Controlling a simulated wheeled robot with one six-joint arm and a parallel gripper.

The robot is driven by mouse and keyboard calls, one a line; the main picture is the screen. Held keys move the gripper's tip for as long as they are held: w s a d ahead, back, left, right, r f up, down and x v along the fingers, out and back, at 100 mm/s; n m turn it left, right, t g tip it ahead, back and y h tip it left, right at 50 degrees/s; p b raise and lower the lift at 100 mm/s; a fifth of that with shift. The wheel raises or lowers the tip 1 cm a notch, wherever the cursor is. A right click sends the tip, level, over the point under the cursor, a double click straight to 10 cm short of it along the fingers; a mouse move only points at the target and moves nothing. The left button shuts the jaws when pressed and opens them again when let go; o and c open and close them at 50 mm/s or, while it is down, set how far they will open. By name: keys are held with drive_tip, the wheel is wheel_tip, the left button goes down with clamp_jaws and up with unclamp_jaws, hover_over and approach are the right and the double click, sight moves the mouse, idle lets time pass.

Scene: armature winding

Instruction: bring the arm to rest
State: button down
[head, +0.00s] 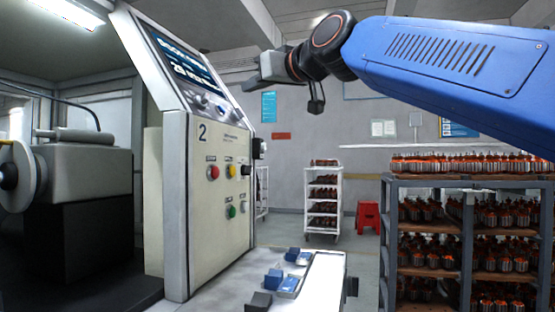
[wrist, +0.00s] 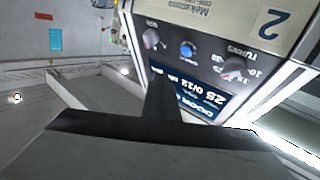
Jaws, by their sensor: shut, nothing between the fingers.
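My blue arm (head: 450,65) reaches in from the right of the head view, raised high. My gripper (head: 258,80) is at its left end, shut and empty, in front of the upper right side of the winding machine's tilted panel. In the wrist view my gripper (wrist: 158,98) is a dark shape pointing at the machine's control panel (wrist: 195,60), which appears upside down with its knobs and display. I cannot tell how far the fingers are from the panel.
The machine marked 2 (head: 215,200) has several coloured buttons. A white ledge (head: 315,280) holds blue and dark blocks. A rack (head: 470,185) of armatures stands right, and a white trolley (head: 322,200) and red stool (head: 367,216) stand behind. Open floor lies between.

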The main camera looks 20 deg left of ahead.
drive_tip(key=w+d+f+m+t+h, duration=0.1)
drive_tip(key=w+d+f+m+h, duration=0.3)
drive_tip(key=d+f, duration=1.2)
drive_tip(key=w+d+f+m+h, duration=0.1)
drive_tip(key=d+f+m+h, duration=0.3)
drive_tip(key=d+f, duration=1.25)
drive_tip(key=s+d+f+m+g+h, duration=0.1)
drive_tip(key=s+d+f+m+h, duration=0.1)
drive_tip(key=s+d+f, duration=0.5)
drive_tip(key=s+d+f+m+g+h, duration=0.1)
drive_tip(key=s+d+f+m+h, duration=0.1)
drive_tip(key=s+d+f, duration=0.6)
drive_tip(key=s+d+f+m+g+h, duration=0.2)
drive_tip(key=s+d+f+h, duration=0.2)
drive_tip(key=s+d+f, duration=0.4)
drive_tip(key=d+f, duration=0.5)
drive_tip(key=f, duration=0.7)
drive_tip(key=shift+s+d, duration=0.25)
drive_tip(key=shift+d, duration=0.15)
drive_tip(key=shift+a, duration=0.1)
